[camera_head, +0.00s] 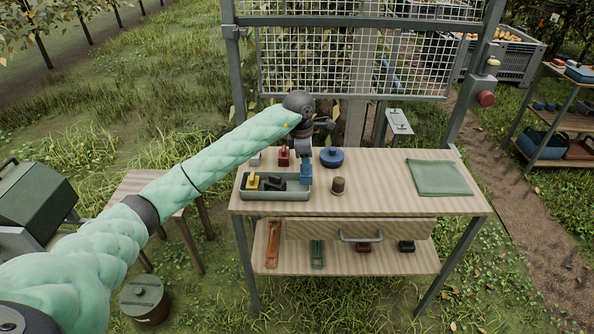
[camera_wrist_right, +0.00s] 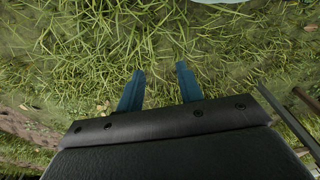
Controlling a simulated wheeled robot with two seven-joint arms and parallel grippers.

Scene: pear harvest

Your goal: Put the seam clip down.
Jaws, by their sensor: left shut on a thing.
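My left gripper (camera_head: 306,177) reaches down at the right end of a green tray (camera_head: 275,195) on the wooden workbench. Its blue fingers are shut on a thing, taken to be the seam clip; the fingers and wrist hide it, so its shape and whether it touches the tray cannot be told. In the tray, left of the fingers, are a yellow piece (camera_head: 253,181) and black pieces (camera_head: 274,183). My right gripper (camera_wrist_right: 160,88) is open and empty above grass in the right wrist view.
Around the tray stand a red piece (camera_head: 284,157), a blue knobbed piece (camera_head: 332,157) and a brown cylinder (camera_head: 338,185). A green cloth (camera_head: 440,177) lies at the right. Bare benchtop (camera_head: 380,185) lies between. A wire mesh frame (camera_head: 340,60) rises behind.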

